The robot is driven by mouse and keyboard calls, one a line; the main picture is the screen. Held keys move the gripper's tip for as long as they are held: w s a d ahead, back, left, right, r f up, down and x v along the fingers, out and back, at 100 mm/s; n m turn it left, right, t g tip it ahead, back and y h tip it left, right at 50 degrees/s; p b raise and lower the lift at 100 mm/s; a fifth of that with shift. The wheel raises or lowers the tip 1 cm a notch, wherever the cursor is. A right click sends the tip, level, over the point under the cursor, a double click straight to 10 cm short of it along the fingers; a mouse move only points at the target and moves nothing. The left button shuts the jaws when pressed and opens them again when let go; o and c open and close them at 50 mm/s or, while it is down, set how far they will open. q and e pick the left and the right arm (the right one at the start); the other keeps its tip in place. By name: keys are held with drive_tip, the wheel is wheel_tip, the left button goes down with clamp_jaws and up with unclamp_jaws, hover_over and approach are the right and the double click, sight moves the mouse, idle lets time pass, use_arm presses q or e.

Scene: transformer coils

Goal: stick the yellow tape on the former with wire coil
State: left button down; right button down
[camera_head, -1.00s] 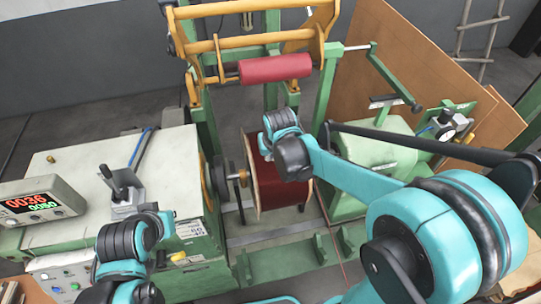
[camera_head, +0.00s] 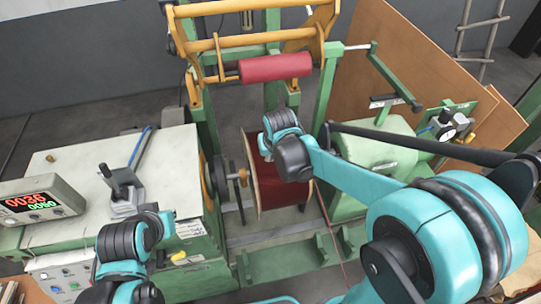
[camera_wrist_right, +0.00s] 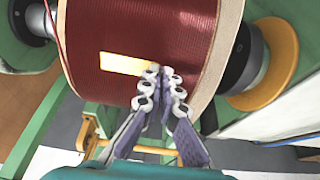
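The former with the wire coil (camera_head: 272,190) is a dark red-brown drum mounted in the green winding machine. It also fills the top of the right wrist view (camera_wrist_right: 205,38). The yellow tape (camera_wrist_right: 125,63) is a short pale yellow strip lying against the coil's windings. My right gripper (camera_wrist_right: 161,74) is at the coil surface, its fingertips close together at the right end of the tape. In the head view my right wrist hides the fingers.
A control box with a red and green display (camera_head: 40,199) stands on the white cabinet (camera_head: 80,165) at left. A red roller (camera_head: 275,68) hangs on a yellow frame above the coil. The green tailstock (camera_head: 378,160) stands at right, with a brown board (camera_head: 385,70) behind.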

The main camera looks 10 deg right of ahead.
drive_tip(key=c, duration=1)
unclamp_jaws()
drive_tip(key=shift+r, duration=0.15)
drive_tip(key=shift+r+p, duration=1.85)
drive_tip(key=shift+r, duration=0.55)
drive_tip(key=shift+f, duration=0.1)
